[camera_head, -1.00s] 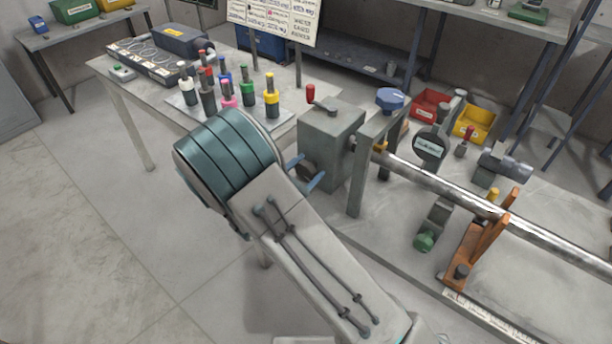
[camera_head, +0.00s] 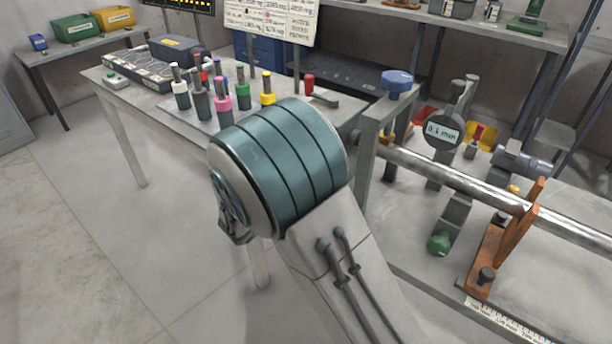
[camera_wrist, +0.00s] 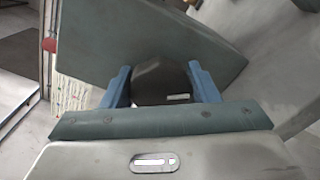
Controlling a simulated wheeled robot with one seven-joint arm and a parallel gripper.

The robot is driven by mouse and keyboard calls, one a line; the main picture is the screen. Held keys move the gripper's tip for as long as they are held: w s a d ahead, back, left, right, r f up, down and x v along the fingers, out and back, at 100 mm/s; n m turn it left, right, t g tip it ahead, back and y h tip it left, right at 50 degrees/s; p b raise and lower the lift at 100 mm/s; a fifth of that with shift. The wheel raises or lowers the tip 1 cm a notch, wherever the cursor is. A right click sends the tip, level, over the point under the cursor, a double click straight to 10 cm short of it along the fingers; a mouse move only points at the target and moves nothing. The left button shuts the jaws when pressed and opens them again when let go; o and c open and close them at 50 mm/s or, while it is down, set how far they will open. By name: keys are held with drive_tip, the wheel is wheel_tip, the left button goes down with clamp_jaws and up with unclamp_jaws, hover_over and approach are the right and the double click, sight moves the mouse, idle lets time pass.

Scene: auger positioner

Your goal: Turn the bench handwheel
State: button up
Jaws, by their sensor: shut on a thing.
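In the wrist view, my gripper (camera_wrist: 160,78) has its two blue fingers on either side of a dark faceted knob (camera_wrist: 162,88), which I take for the bench handwheel, and is shut on it. The knob stands in front of a large grey-green box (camera_wrist: 150,35). In the head view my arm covers the gripper, the knob and most of the box. The red-handled crank (camera_head: 309,84) on the box's top shows just above my arm.
Right of my arm are a blue knob (camera_head: 397,82) on a post, a readout (camera_head: 443,132), a long metal bar (camera_head: 470,184) and an orange support (camera_head: 500,250). Several coloured-collared tools (camera_head: 220,95) stand behind my arm. Floor at left is clear.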

idle(0.3)
drive_tip(key=o, duration=1)
drive_tip(key=v, duration=1.4)
drive_tip(key=shift+w+d, duration=0.1)
drive_tip(key=shift+d, duration=0.05)
